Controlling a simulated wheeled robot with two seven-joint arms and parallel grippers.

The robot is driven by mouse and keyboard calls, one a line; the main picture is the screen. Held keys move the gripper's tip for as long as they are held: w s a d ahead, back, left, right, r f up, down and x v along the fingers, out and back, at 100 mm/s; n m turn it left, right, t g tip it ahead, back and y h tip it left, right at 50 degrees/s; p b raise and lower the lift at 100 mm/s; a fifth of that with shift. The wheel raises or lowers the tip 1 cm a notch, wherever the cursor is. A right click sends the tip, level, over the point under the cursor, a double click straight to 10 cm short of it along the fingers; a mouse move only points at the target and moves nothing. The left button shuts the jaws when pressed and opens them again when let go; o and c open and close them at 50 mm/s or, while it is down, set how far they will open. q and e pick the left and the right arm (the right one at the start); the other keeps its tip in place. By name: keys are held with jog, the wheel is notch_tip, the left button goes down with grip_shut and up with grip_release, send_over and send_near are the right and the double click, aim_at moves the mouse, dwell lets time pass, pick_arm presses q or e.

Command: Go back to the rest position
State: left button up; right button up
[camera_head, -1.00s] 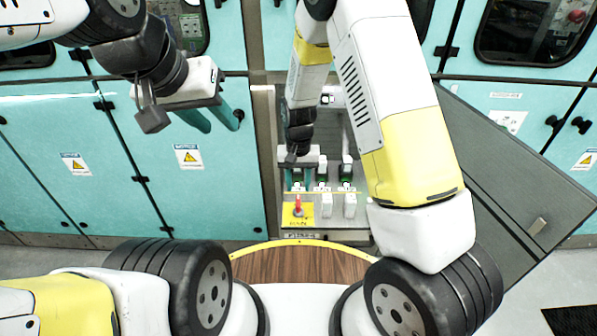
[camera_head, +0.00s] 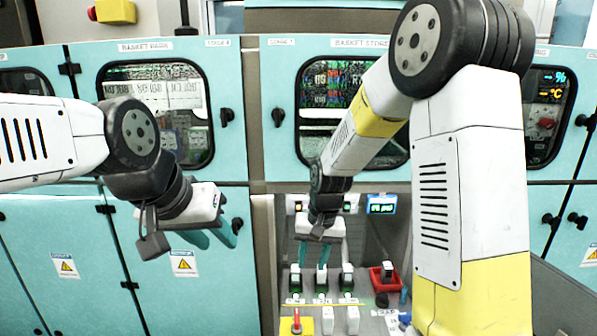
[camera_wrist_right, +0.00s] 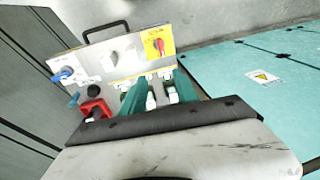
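My right gripper (camera_head: 313,256) hangs over the panel cabinet, above the left and middle of a row of three dark modules with white tops (camera_head: 321,277). Its teal fingers are apart and nothing shows held between them. In the right wrist view the open fingers (camera_wrist_right: 160,92) point toward the panel, with green-and-white modules (camera_wrist_right: 168,87) visible beyond and between them. My left gripper (camera_head: 209,239) is in front of the teal cabinet at left, its teal fingers apart and empty. Parts of the modules are hidden by the right fingers in the wrist view.
A red bin (camera_head: 376,283) with a dark-and-white piece in it stands right of the modules. A red switch on a yellow plate (camera_head: 297,327) and white switches (camera_head: 352,319) are at the panel's front. An open grey door (camera_head: 562,300) is at right. Windowed teal cabinets stand behind.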

jog(key=s+d+r+t, duration=0.2)
jog(key=s+d+r, duration=0.3)
jog(key=s+r, duration=0.3)
jog(key=s+d+r+t, duration=0.3)
jog(key=s+d+r, duration=0.2)
jog(key=s+r, duration=0.4)
jog(key=shift+s+d+r+n+y, duration=0.3)
jog(key=shift+d+r, duration=0.1)
jog(key=shift+r, duration=0.5)
